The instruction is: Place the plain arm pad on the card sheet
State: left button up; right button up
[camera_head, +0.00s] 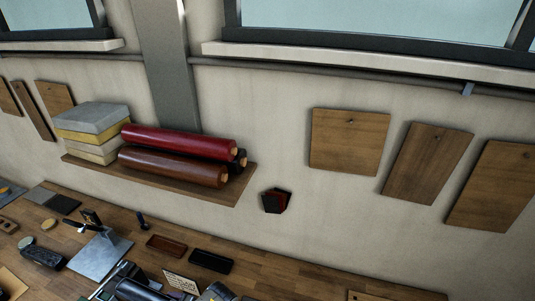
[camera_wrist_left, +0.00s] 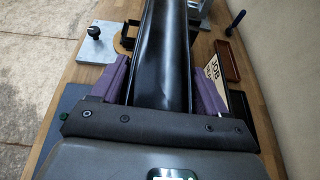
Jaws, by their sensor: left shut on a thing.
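My left gripper (camera_wrist_left: 153,95) is shut on a long, smooth black pad (camera_wrist_left: 163,50), which runs away from me between its purple-lined fingers. I take this for the plain arm pad; its far end is out of the picture. A dark part of it seems to show at the bottom edge of the head view (camera_head: 138,290). A flat blue-grey sheet (camera_wrist_left: 72,100) lies on the bench left of the gripper, partly hidden by it. I cannot tell whether it is the card sheet. My right gripper is not clearly in view.
A grey metal plate with a knob (camera_wrist_left: 98,42) lies beyond on the left. A lettered job card (camera_wrist_left: 211,72) and a reddish-brown tray (camera_wrist_left: 228,62) lie right of the pad. A black tray (camera_head: 211,261) is near the wall. A shelf (camera_head: 225,193) holds rolls and foam blocks.

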pick_arm(q)
jog(key=d+f+m+t, duration=0.1)
jog(key=s+d+f+m+t, duration=0.1)
jog(key=d+f, duration=0.1)
jog(key=shift+d+h, duration=0.3)
jog(key=shift+h, duration=0.1)
jog(key=d+r+m+t+h, duration=0.4)
jog(key=d+r+m+t, duration=0.15)
jog(key=d, duration=0.35)
notch_tip(320, 180, up, 12)
jog(key=w+d+m+t+h, duration=0.1)
jog(key=w+d+m+h, duration=0.1)
pick_arm(e)
jog(key=s+f+b+x, duration=0.1)
jog(key=s+b+x, duration=0.2)
jog(key=b+x, duration=1.05)
pick_arm(q)
jog(key=s+a+r+m+h+p, duration=0.1)
jog(key=s+r+p, duration=0.2)
jog(key=r, duration=0.7)
jog(key=s+a+r+m+h+p, duration=0.1)
jog(key=s+r+p, duration=0.2)
jog(key=r+p, duration=0.4)
notch_tip(320, 180, up, 3)
jog(key=shift+s+r+t, duration=0.1)
jog(key=shift+s+t, duration=0.25)
jog(key=shift+t, duration=0.1)
pick_arm(e)
notch_tip(320, 180, up, 11)
jog(key=shift+a, duration=0.3)
